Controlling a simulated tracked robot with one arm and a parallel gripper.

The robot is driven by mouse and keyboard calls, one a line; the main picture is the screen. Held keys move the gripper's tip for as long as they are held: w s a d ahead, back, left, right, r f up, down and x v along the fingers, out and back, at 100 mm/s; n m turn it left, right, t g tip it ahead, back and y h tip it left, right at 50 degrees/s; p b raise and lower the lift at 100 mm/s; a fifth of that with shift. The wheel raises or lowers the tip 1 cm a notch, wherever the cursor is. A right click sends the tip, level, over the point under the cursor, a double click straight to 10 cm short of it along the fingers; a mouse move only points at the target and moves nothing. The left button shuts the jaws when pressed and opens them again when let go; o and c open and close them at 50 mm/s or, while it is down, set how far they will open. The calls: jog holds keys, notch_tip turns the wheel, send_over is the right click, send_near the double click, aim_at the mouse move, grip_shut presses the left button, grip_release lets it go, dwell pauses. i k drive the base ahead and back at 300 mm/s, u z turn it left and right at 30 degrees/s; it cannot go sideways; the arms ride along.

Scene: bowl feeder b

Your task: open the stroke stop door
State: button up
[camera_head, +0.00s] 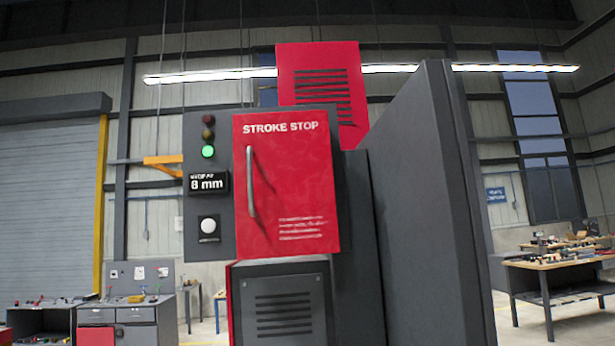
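The stroke stop door (300,185) is a red panel with white "STROKE STOP" lettering at its top and small white text low on it. It looks shut flat against its cabinet. A vertical metal handle (251,182) runs along its left side. Left of the door, a dark control panel (221,240) carries a lit green lamp (208,152) under two unlit lamps, a display (208,183) reading "8 mm", and a white round button (208,226). My gripper does not show in this view, and nothing is touching the handle.
A large dark grey panel (425,200) stands close on the right of the door. A vented grey box (288,310) is below the door. A red vented panel (322,85) rises behind. Workbenches stand at far left (145,315) and right (560,264). Space before the handle looks clear.

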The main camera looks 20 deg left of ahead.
aim_at(286, 200)
jog(key=u, duration=0.15)
jog(key=i, duration=0.95)
jog(key=u, duration=0.6)
